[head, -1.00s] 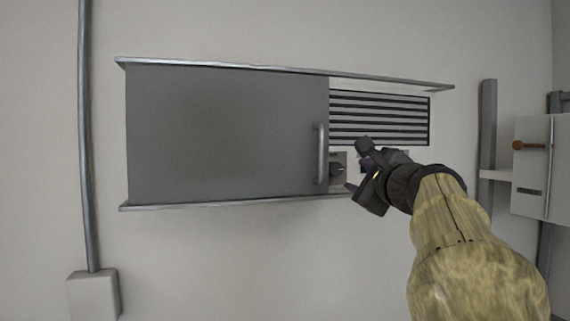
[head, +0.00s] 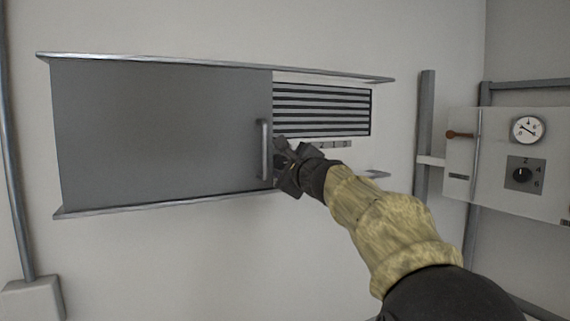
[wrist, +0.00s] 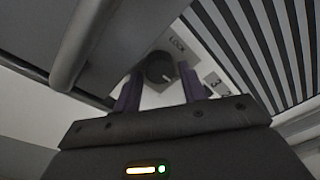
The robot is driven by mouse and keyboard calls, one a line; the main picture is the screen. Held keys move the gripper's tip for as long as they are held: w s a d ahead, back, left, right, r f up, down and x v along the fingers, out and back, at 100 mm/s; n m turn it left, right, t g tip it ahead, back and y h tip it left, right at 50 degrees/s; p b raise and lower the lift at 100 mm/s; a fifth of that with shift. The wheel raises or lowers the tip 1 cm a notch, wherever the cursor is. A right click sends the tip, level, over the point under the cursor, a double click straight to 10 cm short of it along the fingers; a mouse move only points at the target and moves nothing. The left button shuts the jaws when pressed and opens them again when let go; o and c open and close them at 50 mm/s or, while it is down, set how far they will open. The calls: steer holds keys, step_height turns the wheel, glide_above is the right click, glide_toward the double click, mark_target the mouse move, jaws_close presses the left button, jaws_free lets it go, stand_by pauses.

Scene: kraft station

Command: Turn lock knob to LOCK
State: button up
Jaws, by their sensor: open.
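The lock knob (wrist: 160,68) is a dark round knob with a pale pointer mark, on a light plate (wrist: 182,40) that reads LOCK above it in the wrist view. The pointer is toward the lower right of that picture, away from the word. My gripper (wrist: 165,92) is open, its two purple fingers either side of the knob in that picture; I cannot tell whether they touch it. In the head view my gripper (head: 278,158) is at the right edge of the grey sliding door (head: 160,135) and hides the knob.
The door's bar handle (head: 264,150) is close to the left of my gripper; it also shows in the wrist view (wrist: 85,40). A slatted vent (head: 322,108) is above right. A wall box (head: 490,190) with a gauge and dial stands farther right.

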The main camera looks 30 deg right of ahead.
steer(key=c, duration=0.7)
